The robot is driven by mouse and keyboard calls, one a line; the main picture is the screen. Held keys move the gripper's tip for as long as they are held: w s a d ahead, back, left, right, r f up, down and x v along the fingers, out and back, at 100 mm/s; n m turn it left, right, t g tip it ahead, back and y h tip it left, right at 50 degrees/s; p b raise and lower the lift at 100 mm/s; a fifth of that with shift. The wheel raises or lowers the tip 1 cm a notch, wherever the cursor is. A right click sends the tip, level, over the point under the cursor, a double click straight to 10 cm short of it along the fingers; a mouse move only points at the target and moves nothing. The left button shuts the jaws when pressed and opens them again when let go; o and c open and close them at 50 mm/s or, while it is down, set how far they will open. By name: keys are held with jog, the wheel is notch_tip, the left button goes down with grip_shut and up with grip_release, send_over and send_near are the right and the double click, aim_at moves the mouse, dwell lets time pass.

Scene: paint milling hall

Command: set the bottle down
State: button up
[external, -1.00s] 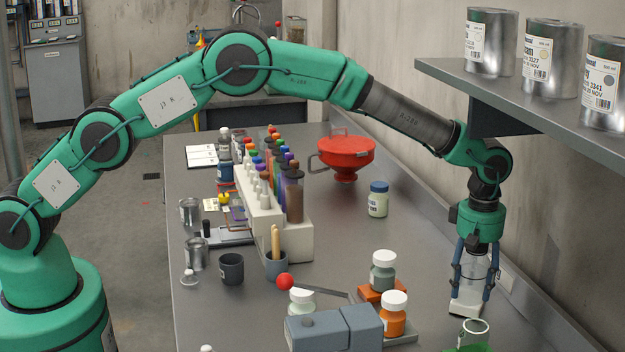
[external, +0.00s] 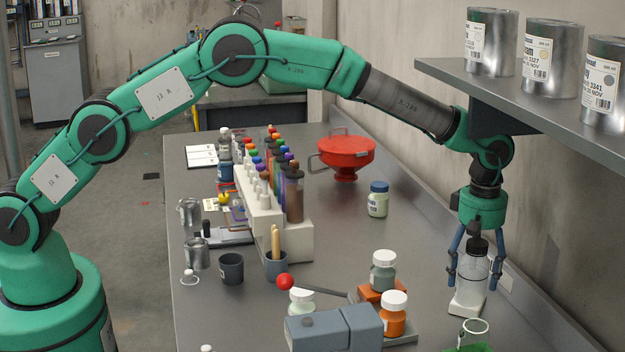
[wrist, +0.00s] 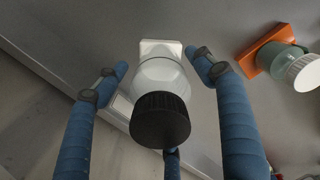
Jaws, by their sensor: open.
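The bottle (external: 473,271) is clear to whitish with a black cap. It stands upright on a small white block (external: 467,304) on the bench, near the wall at the right. In the wrist view the bottle (wrist: 160,75) shows below its cap (wrist: 160,120), with the white block (wrist: 161,47) at its foot. My gripper (external: 471,284) is open, its blue fingers spread around the bottle with gaps on the visible sides. The palm is above the cap. The third finger is partly hidden behind the cap in the wrist view.
A green item with a glass ring (external: 474,333) is close in front of the block. An orange jar (external: 393,315) and a grey-green jar (external: 383,270) stand to the left. The shelf (external: 530,105) with metal cans overhangs near my wrist. Open bench lies behind the jars.

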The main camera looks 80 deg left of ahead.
jog(key=shift+r, duration=0.55)
